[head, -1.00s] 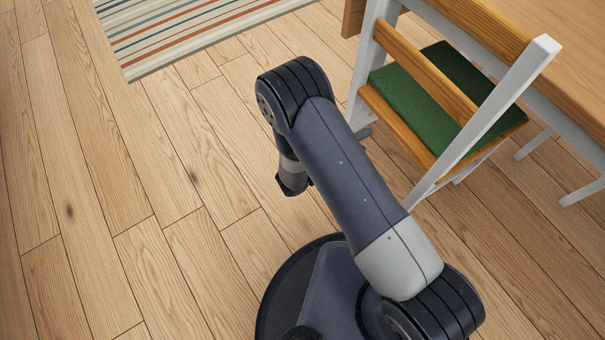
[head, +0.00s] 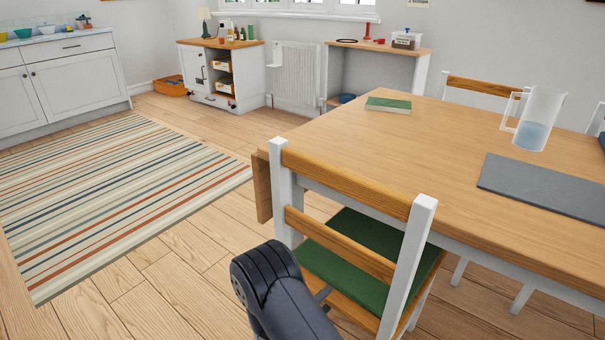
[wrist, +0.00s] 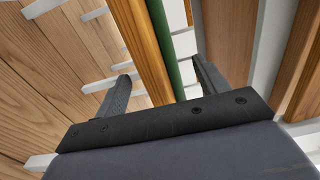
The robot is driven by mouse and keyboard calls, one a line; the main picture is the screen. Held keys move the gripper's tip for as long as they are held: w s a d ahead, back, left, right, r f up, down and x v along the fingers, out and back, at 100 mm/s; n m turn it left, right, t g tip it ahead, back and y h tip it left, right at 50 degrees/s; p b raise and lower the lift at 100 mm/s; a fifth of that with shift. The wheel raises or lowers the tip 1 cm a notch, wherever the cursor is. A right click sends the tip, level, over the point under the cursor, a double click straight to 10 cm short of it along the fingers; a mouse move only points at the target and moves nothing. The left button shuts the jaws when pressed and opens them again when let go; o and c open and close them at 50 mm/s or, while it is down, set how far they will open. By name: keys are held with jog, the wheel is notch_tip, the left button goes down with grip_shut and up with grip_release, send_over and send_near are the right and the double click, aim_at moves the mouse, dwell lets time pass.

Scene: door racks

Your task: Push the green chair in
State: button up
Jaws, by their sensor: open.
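The green chair (head: 352,246) has a white frame, wooden slats and a green seat. It stands at the near side of the wooden table (head: 450,150), its seat partly under the tabletop edge. In the head view my arm is at the near left of the chair's back, and my gripper is hidden there. In the wrist view my gripper (wrist: 158,88) is open, its two fingers apart. A wooden rail and a green strip of the chair (wrist: 153,50) show between and beyond the fingers. I cannot tell whether they touch.
On the table are a jug (head: 535,118), a grey mat (head: 545,190) and a green book (head: 388,104). Another chair (head: 485,86) stands at the far side. A striped rug (head: 120,190) lies left, with open floor between it and the chair.

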jog(key=shift+x, duration=1.05)
jog(key=shift+f, duration=0.2)
